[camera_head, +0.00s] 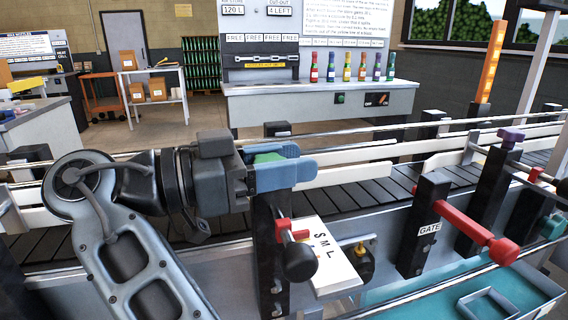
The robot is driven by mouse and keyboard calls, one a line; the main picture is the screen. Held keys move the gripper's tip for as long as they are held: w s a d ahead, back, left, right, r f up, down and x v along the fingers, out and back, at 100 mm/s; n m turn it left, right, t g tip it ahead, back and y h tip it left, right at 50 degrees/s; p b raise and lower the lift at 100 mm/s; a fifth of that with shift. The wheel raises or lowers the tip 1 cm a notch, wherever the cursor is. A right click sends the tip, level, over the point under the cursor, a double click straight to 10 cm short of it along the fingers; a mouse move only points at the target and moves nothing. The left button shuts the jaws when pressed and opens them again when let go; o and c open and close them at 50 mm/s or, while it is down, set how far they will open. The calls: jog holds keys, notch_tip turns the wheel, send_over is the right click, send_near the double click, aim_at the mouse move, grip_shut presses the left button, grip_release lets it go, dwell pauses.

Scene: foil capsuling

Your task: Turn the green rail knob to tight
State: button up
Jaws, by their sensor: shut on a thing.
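The green rail knob (268,157) sits on top of a dark post (268,225) at the near side of the conveyor. Only a green strip of it shows between the blue fingers. My gripper (280,168) comes in from the left and is shut on the knob, with one finger on the far side and one on the near side. No mark showing how tight the knob is can be read from here.
A red-handled lever with a black ball (300,262) and a white S M L plate (325,256) are just below. A red GATE handle (475,232) and a purple knob (511,135) stand to the right. Metal rails run along the conveyor (350,190). Coloured bottles (346,66) stand on a bench behind.

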jog(key=shift+r, duration=0.15)
jog(key=o, duration=1.1)
jog(key=shift+c, duration=0.2)
notch_tip(320, 180, up, 5)
jog(key=p, duration=0.3)
jog(key=shift+d, duration=0.1)
jog(key=s+d+r+p, duration=0.3)
jog(key=d+r+p, duration=0.1)
jog(key=d, duration=0.7)
jog(key=shift+r, duration=0.9)
jog(key=shift+s+d, duration=0.1)
